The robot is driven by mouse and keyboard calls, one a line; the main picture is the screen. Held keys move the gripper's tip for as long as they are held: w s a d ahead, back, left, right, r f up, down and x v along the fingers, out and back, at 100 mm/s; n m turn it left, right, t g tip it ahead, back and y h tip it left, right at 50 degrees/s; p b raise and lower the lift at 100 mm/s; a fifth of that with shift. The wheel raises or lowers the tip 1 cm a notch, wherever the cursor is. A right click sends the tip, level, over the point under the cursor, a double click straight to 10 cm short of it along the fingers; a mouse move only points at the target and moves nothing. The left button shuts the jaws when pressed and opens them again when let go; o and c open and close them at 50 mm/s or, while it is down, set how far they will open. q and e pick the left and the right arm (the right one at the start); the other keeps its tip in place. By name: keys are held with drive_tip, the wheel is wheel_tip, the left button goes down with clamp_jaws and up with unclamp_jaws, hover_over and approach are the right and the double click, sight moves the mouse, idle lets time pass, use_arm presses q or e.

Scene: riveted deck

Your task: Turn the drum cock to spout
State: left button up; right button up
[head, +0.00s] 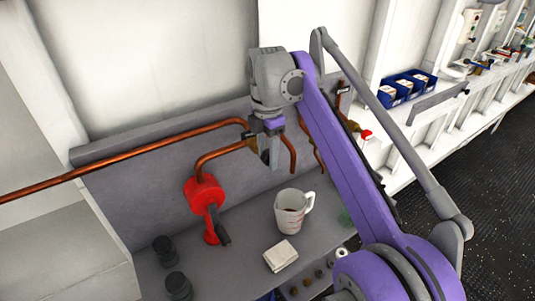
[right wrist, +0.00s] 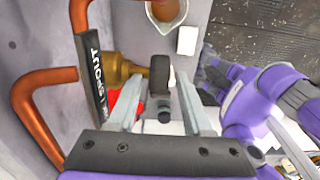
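The cock has a brass body (right wrist: 122,72) on a copper pipe, with a black rounded handle end (right wrist: 159,75) in the right wrist view. A black plate lettered SPOUT (right wrist: 92,85) stands left of it. In the head view the brass part (head: 237,146) shows just left of my right gripper (head: 271,160), which points down and hides the handle. In the right wrist view the right gripper (right wrist: 160,85) is open, a grey finger on each side of the black handle end; I cannot tell whether either touches. My left gripper is in neither view.
A red pump-like body (head: 203,192) stands left on the grey bench. A measuring jug (head: 291,211), a white block (head: 280,256) and two black knobs (head: 170,268) are on the bench. A copper pipe (head: 120,168) runs along the back panel. Blue bins (head: 407,88) stand far right.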

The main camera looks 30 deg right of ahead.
clamp_jaws()
